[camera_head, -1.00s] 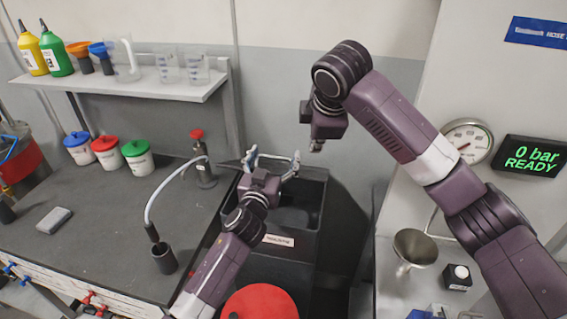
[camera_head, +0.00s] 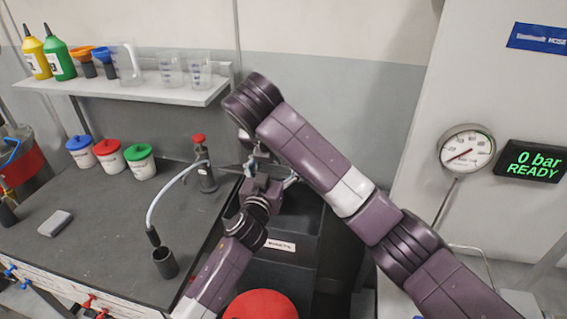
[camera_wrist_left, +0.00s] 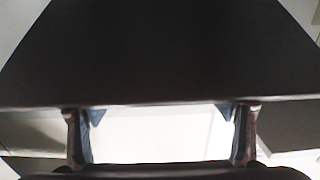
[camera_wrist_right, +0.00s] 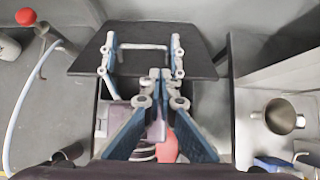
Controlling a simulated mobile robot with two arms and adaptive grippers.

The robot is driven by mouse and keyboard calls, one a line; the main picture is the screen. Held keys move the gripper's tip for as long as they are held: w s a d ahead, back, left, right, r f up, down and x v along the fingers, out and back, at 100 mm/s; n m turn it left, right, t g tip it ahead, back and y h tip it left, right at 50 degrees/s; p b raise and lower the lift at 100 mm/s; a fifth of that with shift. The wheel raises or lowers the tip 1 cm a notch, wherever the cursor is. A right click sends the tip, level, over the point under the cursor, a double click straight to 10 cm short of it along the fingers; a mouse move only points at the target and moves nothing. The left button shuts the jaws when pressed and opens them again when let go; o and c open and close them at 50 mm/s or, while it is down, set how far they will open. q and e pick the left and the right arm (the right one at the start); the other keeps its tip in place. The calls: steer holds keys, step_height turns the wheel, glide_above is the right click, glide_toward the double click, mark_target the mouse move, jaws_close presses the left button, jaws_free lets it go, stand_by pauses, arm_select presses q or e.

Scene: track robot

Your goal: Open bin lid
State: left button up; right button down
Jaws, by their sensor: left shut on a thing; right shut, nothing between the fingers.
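The bin (camera_head: 295,268) is a dark box with a white label, in the middle of the head view. Its dark lid (camera_wrist_left: 160,60) fills the upper left wrist view and shows as a tilted panel (camera_wrist_right: 203,62) in the right wrist view, raised off the bin's opening. My right gripper (camera_wrist_right: 161,76) is shut and empty, close above the left gripper.
A bench at the left holds a red-topped dispenser (camera_head: 204,170) with a hose, a black cup (camera_head: 165,263) and several lidded tubs. A shelf (camera_head: 150,98) stands behind. A red round object (camera_head: 260,306) is in front of the bin. A metal funnel (camera_wrist_right: 280,116) is to the right.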

mark_target(285, 177)
arm_select(q)
steer(key=shift+d+f, duration=0.1)
arm_select(e)
steer(key=x, duration=0.9)
steer(key=shift+f, duration=0.25)
steer(key=shift+w+d+r, duration=0.1)
steer(key=shift+w+r, duration=0.5)
steer(key=shift+r, duration=0.05)
arm_select(q)
steer(key=o, duration=1.3)
steer(key=shift+o, duration=0.7)
steer(key=shift+w+d, duration=0.1)
arm_select(e)
steer(key=shift+w+d+f, duration=0.1)
steer(key=shift+w, duration=0.05)
